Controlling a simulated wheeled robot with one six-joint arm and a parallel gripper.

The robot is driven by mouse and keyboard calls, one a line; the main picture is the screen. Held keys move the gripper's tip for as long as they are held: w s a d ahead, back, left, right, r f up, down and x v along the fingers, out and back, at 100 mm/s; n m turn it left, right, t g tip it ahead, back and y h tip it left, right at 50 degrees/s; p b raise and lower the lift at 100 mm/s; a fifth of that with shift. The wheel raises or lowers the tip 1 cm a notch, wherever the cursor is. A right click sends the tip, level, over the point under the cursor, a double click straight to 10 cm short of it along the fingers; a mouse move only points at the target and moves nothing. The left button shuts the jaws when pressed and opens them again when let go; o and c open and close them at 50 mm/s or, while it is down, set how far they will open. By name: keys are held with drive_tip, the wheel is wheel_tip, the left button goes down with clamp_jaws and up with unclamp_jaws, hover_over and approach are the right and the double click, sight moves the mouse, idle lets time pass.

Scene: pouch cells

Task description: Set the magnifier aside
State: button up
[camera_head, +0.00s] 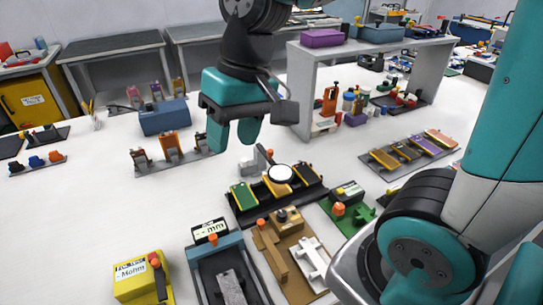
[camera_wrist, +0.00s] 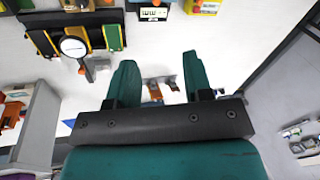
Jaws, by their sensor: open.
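The magnifier (camera_head: 281,173), a round white lens with a dark rim, sits over the black tray (camera_head: 242,213) of pouch cells in the middle of the bench. In the wrist view the magnifier (camera_wrist: 73,46) is at the upper left, with an orange piece just below it. A green cell and yellow-edged cells lie in the tray around the lens. My gripper (camera_head: 234,138) is open and empty, above the bench and up and left of the magnifier in the head view. Its two teal fingers (camera_wrist: 158,78) are apart in the wrist view, with nothing between them.
A grey meter fixture (camera_head: 228,268), a tan board (camera_head: 272,248) and a green fixture (camera_head: 346,207) stand near the tray's front side. Behind are a rack of orange-topped clamps (camera_head: 170,150) and a grey shelf (camera_head: 305,85).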

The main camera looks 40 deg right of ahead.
drive_tip(key=w+d+f+m+h+b, duration=0.1)
drive_tip(key=w+d+f+m+h, duration=0.15)
drive_tip(key=w+d+m, duration=0.7)
drive_tip(key=m+b, duration=0.1)
drive_tip(key=m, duration=0.6)
hover_over(270, 151)
wheel_tip(270, 151, down, 3)
drive_tip(key=shift+n+g, duration=0.25)
drive_tip(key=shift+g, duration=0.05)
wheel_tip(270, 151, down, 17)
drive_tip(key=shift+r+p, duration=0.1)
drive_tip(key=shift+p, duration=0.55)
clamp_jaws()
